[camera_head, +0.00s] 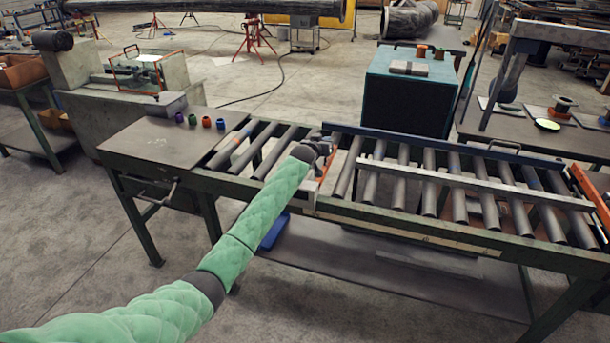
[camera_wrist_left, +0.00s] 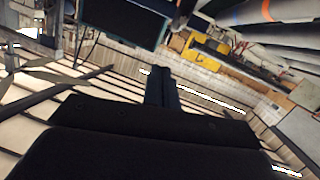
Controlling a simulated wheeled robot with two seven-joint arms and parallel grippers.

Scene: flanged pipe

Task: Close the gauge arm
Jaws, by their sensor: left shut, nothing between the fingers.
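The roller table (camera_head: 420,232) runs across the middle of the head view. A red-orange bracket (camera_head: 326,180) stands across its rollers beside my left gripper. It may be part of the gauge arm, but I cannot tell for sure. My left gripper (camera_head: 328,143) is above the rollers at the end of my green-sleeved arm and is partly hidden by its wrist. In the left wrist view its fingers (camera_wrist_left: 162,88) are together with nothing between them. Whether it touches the bracket is unclear. My right gripper is not in view.
A long pale bar (camera_head: 475,188) lies across the rollers on the right, with a blue rail (camera_head: 440,145) behind. Small coloured cups (camera_head: 193,120) stand on the flat left plate (camera_head: 150,145). A dark teal cabinet (camera_head: 408,95) stands behind the table.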

